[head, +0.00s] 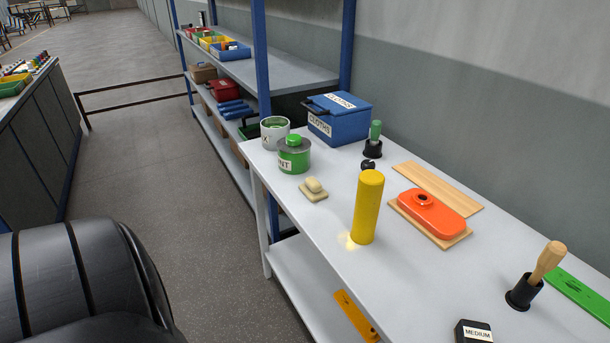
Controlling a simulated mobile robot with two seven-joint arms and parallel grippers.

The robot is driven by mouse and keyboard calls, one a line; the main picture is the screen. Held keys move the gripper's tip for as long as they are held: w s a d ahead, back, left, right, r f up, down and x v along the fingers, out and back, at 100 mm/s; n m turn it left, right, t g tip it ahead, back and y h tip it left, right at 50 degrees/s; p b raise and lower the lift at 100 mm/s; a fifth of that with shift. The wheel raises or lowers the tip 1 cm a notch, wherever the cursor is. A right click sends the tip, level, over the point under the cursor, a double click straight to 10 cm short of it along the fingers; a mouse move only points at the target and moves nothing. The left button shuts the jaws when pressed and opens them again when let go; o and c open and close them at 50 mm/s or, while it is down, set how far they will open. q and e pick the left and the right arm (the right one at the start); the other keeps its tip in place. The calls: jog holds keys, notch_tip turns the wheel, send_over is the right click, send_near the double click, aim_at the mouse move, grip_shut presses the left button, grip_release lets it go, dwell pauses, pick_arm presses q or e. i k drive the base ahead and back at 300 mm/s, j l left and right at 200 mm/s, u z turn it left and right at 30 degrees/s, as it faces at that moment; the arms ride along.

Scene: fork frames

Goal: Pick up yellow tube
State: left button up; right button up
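The yellow tube (367,208) stands upright on the light grey workbench (318,231), near the bench's left edge. Its full height shows and nothing covers it. A bright spot lies on the bench at its lower left. Neither of my grippers is in the head view.
An orange object (431,212) on a wooden board stands right of the tube. A beige block (313,190), green tin (294,156) and blue cloths box (339,117) stand behind. A wooden-handled tool (538,273) and black box (473,331) are in front. Bench space around the tube's base is free.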

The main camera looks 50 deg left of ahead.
aim_at(371, 182)
jog(key=j+u, duration=0.1)
jog(key=u, duration=0.95)
jog(key=l+z, duration=0.1)
jog(key=k, duration=0.05)
